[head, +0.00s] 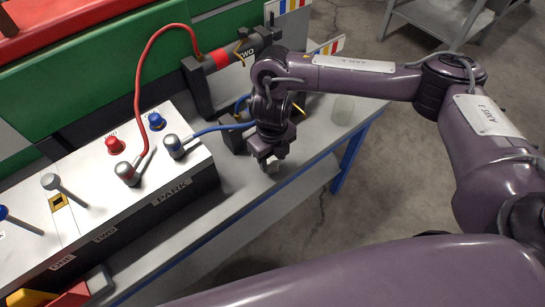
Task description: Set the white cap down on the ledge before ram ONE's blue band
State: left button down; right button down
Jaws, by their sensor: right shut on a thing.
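My right gripper (270,160) points down over the front strip of the grey bench (232,200), near its blue edge. It is shut on a small white cap (273,167), mostly hidden by the fingers. I cannot tell whether the cap touches the bench. A dark ram (234,139), where the blue hose leads, is largely hidden behind my right wrist. Its blue band and the ledge before it cannot be made out clearly. The ram marked TWO (243,50), with a red band (220,58), lies farther back. My left gripper is out of view.
A white control box (90,183) with levers, red and blue knobs and PARK lettering stands left of the gripper. A red hose (138,85) and blue hose (220,128) arch from it.

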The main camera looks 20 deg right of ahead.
aim_at(271, 161)
jog(key=shift+r, duration=0.1)
jog(key=shift+f, duration=0.2)
jog(key=c, duration=0.7)
grip_release()
jog(key=shift+c, duration=0.2)
jog(key=shift+r, duration=0.1)
jog(key=shift+r, duration=0.25)
notch_tip(271, 161, up, 12)
jog(key=p, duration=0.2)
jog(key=shift+f, duration=0.15)
jog(key=shift+a, duration=0.2)
